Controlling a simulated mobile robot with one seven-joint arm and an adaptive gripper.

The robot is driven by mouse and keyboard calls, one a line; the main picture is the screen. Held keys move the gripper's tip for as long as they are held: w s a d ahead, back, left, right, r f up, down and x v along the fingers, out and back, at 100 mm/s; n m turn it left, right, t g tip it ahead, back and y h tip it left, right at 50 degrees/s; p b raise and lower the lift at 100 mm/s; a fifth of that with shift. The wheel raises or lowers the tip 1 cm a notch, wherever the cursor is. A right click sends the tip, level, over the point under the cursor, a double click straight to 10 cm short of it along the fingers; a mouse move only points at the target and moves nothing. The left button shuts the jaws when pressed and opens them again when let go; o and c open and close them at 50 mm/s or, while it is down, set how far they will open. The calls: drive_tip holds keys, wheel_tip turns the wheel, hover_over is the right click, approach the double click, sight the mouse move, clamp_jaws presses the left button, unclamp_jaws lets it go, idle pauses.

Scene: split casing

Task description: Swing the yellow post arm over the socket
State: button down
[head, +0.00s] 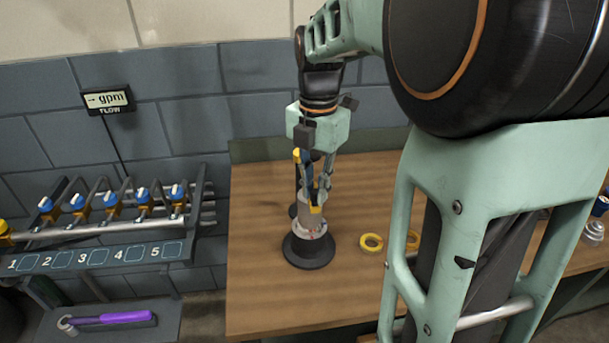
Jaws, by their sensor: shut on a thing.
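My gripper (317,190) points down over the table and is shut on a pale grey cylindrical casing piece (312,217). The piece stands upright at the round black socket base (308,251), with a whitish ring low around it. I cannot tell whether it is fully seated. A dark post (296,190) stands just behind and left of my gripper, mostly hidden by it. A small yellow part (297,155) shows near the post's top, apparently the end of the yellow post arm. The rest of that arm is hidden, so its direction is unclear.
A yellow ring (371,243) lies on the wooden table (260,300) right of the socket; another (413,239) is partly hidden by my arm. Numbered blue valves (110,200) and a purple-handled tool (112,318) are at left. The table's front left is clear.

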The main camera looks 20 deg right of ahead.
drive_tip(key=shift+d, duration=0.15)
drive_tip(key=c, duration=1.8)
unclamp_jaws()
drive_tip(key=shift+d, duration=0.1)
drive_tip(key=shift+c, duration=0.2)
drive_tip(key=shift+r, duration=0.1)
drive_tip(key=shift+r, duration=0.3)
wheel_tip(320, 180, up, 11)
drive_tip(key=shift+w+r, duration=0.1)
